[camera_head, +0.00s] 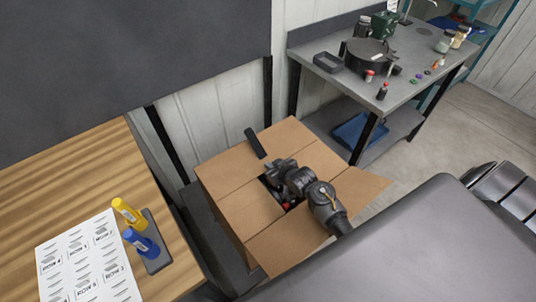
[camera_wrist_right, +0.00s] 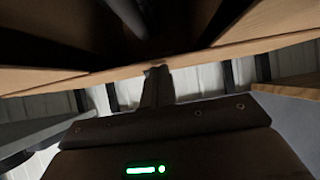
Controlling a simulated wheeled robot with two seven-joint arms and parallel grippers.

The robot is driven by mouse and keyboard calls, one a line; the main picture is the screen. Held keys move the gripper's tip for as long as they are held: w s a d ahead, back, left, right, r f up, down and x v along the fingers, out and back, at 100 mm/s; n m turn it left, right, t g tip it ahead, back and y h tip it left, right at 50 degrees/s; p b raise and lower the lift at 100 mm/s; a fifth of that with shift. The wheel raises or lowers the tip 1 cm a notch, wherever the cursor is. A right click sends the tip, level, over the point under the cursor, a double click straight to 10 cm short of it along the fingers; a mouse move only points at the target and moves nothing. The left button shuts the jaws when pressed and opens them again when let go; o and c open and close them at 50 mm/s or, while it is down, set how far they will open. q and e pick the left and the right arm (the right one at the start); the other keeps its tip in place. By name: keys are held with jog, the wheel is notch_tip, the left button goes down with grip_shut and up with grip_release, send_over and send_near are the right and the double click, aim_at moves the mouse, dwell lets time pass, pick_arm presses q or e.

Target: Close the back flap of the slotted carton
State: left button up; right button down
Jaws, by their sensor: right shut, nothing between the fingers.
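The brown slotted carton (camera_head: 247,213) stands in the middle of the head view, with a dark gap in its top. The cardboard panel at its far left (camera_head: 226,168) is the one toward the wall. A front panel (camera_head: 284,242) and a right panel (camera_head: 362,188) spread outward. My left gripper is out of view.
A dark bar (camera_head: 255,143) shows at the carton's far edge. A wooden table (camera_head: 60,190) at left holds a printed sheet (camera_head: 88,262) and yellow and blue bottles. A grey workbench (camera_head: 420,75) at back right carries several items.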

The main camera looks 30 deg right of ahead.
jog(key=shift+s+f, duration=0.4)
jog(key=shift+f, duration=0.25)
notch_tip(320, 180, up, 6)
jog(key=p, duration=0.6)
jog(key=s+d+r+b, duration=0.1)
jog(key=s+b, duration=0.1)
jog(key=s, duration=0.7)
jog(key=shift+d+r+b, duration=0.2)
jog(key=shift+r+b, duration=0.15)
jog(key=shift+w+r, duration=0.1)
